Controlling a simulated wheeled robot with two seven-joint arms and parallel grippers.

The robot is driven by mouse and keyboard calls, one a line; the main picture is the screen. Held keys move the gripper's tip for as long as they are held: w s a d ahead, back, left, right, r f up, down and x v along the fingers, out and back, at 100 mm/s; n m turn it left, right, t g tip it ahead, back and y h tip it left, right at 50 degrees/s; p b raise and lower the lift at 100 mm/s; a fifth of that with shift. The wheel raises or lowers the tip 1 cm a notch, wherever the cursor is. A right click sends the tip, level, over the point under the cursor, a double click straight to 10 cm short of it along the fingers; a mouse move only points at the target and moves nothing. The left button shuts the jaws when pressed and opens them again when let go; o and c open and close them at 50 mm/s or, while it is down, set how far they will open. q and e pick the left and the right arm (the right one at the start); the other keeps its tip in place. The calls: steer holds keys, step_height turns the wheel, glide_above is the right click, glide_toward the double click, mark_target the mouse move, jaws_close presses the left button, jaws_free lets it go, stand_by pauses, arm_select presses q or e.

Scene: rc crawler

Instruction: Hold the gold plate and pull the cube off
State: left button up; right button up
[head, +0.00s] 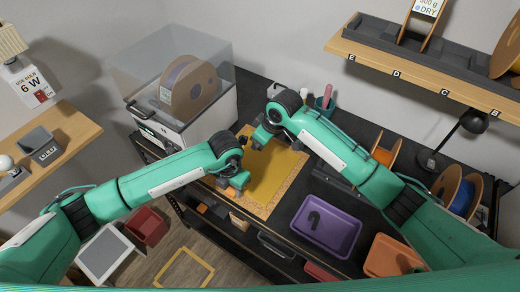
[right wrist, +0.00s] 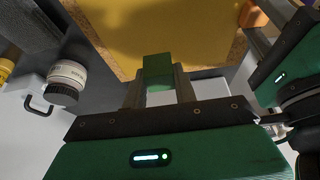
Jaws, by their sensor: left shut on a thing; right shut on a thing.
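The gold plate (head: 277,172) lies on a speckled tan board (head: 252,207) on the dark bench. In the right wrist view the plate (right wrist: 150,28) fills the top. My right gripper (right wrist: 159,88) is shut on a green cube (right wrist: 157,66) at the plate's near side; whether the cube still touches the plate is unclear. In the head view my right gripper (head: 258,140) is over the plate's upper left. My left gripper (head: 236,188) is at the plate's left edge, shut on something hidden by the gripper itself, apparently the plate.
A purple tray (head: 327,226) and an orange bin (head: 392,256) stand to the right. A clear-lidded box with a spool (head: 188,90) stands behind left. A white-and-black cylinder (right wrist: 67,80) is left of my right gripper. My two grippers are close together.

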steer(key=shift+r, duration=1.5)
arm_select(q)
steer(key=o, duration=1.2)
step_height(320, 180, up, 12)
